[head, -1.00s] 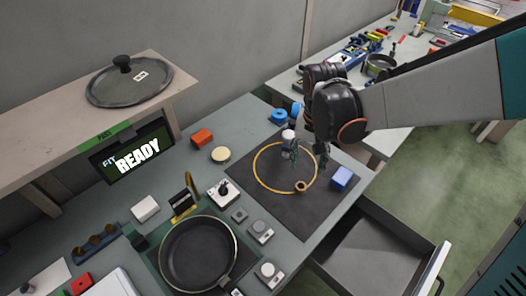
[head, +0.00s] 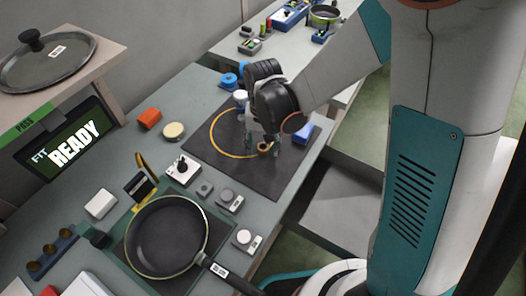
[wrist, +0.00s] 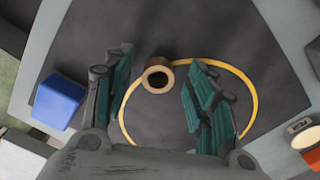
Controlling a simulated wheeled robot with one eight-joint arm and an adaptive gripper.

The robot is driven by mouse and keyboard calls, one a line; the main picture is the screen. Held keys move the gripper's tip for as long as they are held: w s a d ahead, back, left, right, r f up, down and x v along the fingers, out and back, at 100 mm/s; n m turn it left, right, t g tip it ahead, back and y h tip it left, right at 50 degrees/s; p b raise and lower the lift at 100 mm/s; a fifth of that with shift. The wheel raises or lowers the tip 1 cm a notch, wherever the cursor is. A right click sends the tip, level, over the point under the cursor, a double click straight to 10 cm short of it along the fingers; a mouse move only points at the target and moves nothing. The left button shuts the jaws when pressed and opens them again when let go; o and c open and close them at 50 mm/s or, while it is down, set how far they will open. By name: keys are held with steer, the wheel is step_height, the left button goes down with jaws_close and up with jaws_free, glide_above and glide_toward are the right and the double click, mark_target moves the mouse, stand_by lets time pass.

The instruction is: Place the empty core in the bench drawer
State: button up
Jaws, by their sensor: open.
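The empty core (head: 264,147) is a small brown cardboard ring on the dark mat, near the edge of the yellow circle. It also shows in the wrist view (wrist: 157,78), with its dark hole facing the camera. My gripper (head: 261,146) is open above the mat at the core. In the wrist view the core appears between the tips of its green-padded fingers (wrist: 158,72), apart from both; the height gap is hard to judge. The bench drawer (head: 340,198) stands open at the bench's right side, partly hidden behind my arm.
A blue block (head: 304,133) sits right of the core, and also shows in the wrist view (wrist: 58,101). A white-and-blue bottle-like item (head: 240,97) stands behind the circle. A frying pan (head: 167,237) and small control boxes (head: 230,200) occupy the front bench.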

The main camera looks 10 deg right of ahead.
steer(key=shift+f, duration=0.4)
steer(key=shift+r, duration=0.1)
steer(key=c, duration=0.8)
